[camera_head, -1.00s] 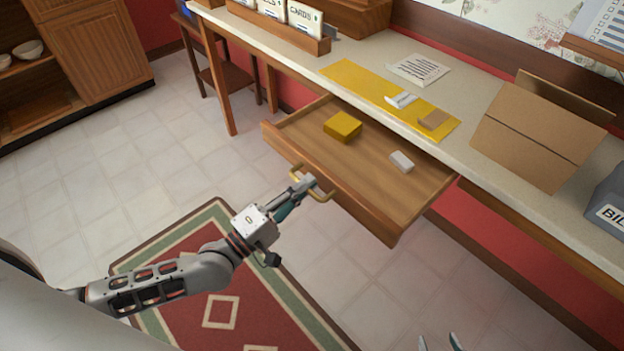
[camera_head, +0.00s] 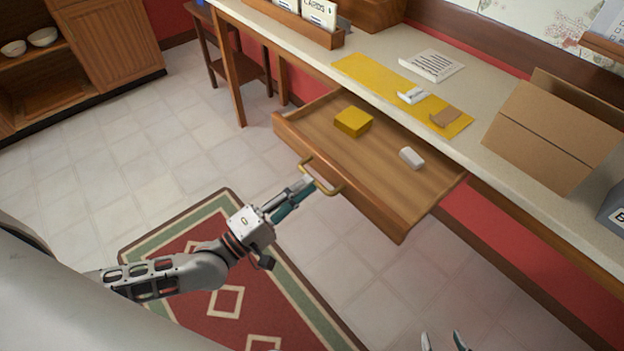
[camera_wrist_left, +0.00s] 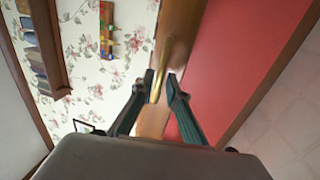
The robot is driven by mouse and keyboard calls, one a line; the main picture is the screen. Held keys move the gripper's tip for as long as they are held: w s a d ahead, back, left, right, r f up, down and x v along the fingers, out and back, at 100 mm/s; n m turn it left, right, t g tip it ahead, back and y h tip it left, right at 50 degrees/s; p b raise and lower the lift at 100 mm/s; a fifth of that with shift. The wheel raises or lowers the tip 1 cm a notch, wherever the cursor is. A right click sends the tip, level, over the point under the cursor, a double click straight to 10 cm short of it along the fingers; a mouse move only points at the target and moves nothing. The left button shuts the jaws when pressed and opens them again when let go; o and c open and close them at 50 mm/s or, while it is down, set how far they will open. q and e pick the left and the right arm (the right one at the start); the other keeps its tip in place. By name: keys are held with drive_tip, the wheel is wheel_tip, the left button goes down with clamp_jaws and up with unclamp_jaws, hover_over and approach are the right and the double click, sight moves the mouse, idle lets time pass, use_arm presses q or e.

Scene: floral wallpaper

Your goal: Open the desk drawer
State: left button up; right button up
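The wooden desk drawer (camera_head: 375,182) stands pulled well out from under the desk, its inside visible in the head view. Its brass handle (camera_head: 335,191) is on the front face; it also shows in the left wrist view (camera_wrist_left: 158,72). My left gripper (camera_head: 305,184) is at the handle. In the left wrist view its fingers (camera_wrist_left: 156,86) are apart, with the handle just ahead of and between the tips, and nothing is clamped. My right gripper (camera_head: 441,339) shows only its fingertips at the bottom edge, spread apart and empty.
The drawer holds a yellow box (camera_head: 353,121) and a white block (camera_head: 411,158). A yellow mat (camera_head: 375,76), paper (camera_head: 431,65) and cardboard box (camera_head: 545,135) are on the desk. A red rug (camera_head: 190,235) lies on the floor.

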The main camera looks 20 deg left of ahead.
use_arm(q)
drive_tip(key=v, duration=0.9)
drive_tip(key=shift+d, duration=0.1)
drive_tip(key=s+d+m+g+p, duration=0.3)
drive_tip(key=d+m+p, duration=0.3)
drive_tip(key=d+m, duration=0.3)
drive_tip(key=s+a+f+m+g+y+p, duration=0.3)
drive_tip(key=s+a+f+m+y, duration=0.4)
drive_tip(key=f, duration=0.3)
drive_tip(key=shift+s+a+g+p, duration=0.25)
drive_tip(key=shift+a+g+p, duration=0.05)
drive_tip(key=shift+g, duration=0.2)
use_arm(e)
drive_tip(key=shift+m, duration=0.4)
drive_tip(key=r, duration=0.1)
drive_tip(key=s+r, duration=0.1)
drive_tip(key=r, duration=0.3)
drive_tip(key=shift+s+a, duration=0.15)
drive_tip(key=shift+a, duration=0.25)
drive_tip(key=shift+w+r, duration=0.25)
drive_tip(key=shift+r, duration=0.05)
